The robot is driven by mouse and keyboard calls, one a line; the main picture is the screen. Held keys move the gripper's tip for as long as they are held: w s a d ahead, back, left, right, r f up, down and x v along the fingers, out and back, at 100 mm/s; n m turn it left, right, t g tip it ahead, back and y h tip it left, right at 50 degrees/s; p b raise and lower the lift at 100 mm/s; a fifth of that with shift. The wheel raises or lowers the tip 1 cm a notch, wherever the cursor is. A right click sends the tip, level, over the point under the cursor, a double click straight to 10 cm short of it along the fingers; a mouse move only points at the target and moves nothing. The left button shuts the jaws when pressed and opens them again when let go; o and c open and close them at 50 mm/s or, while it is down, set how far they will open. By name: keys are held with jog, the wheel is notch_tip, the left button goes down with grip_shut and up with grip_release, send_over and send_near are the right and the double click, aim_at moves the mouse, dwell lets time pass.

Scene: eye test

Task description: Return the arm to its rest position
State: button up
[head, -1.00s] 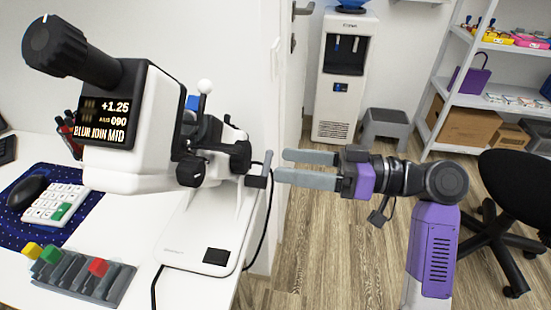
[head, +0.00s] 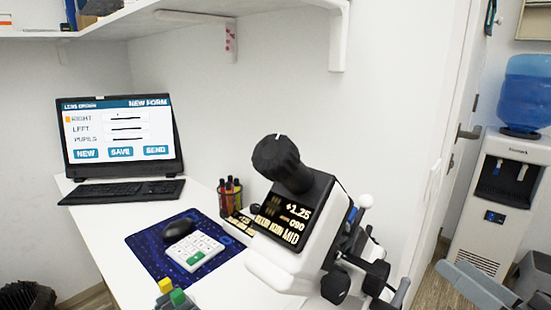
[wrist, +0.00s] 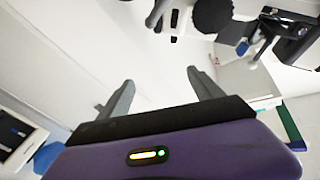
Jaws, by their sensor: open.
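My gripper (wrist: 161,77) is open and empty in the wrist view, with its two grey fingers apart and nothing between them. In the head view only part of my grey fingers (head: 476,287) shows at the lower right edge; the rest of the arm is out of frame. The white eye-test machine (head: 285,272) with a black knob and a lit display reading +1.25, 090 and MID stands left of the fingers. Dark parts of the machine (wrist: 212,15) also show at the top of the wrist view. I see no contact.
A shelf (head: 185,18) hangs above. A water dispenser (head: 492,215) stands at right beyond a door handle (head: 468,132).

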jog(key=s+d+f+m+h, duration=0.3)
jog(key=s+f+m+h, duration=0.4)
jog(key=f+h, duration=0.45)
jog(key=s+a+f+n+g+y, duration=0.1)
jog(key=s+a+f+n+y, duration=0.15)
jog(key=s+a, duration=0.4)
jog(key=s+a+f+n+g+y, duration=0.1)
jog(key=s+a+f+n, duration=0.2)
jog(key=s, duration=0.7)
jog(key=s+a+f+n+g+y, duration=0.1)
jog(key=s+a+n, duration=0.2)
jog(key=s+a, duration=0.5)
notch_tip(320, 180, up, 17)
jog(key=d+p, duration=0.1)
jog(key=p, duration=1.6)
jog(key=shift+s+d+r+m+p, duration=0.15)
jog(key=shift+s+d+m+p, duration=0.1)
jog(key=shift+m+p, duration=0.1)
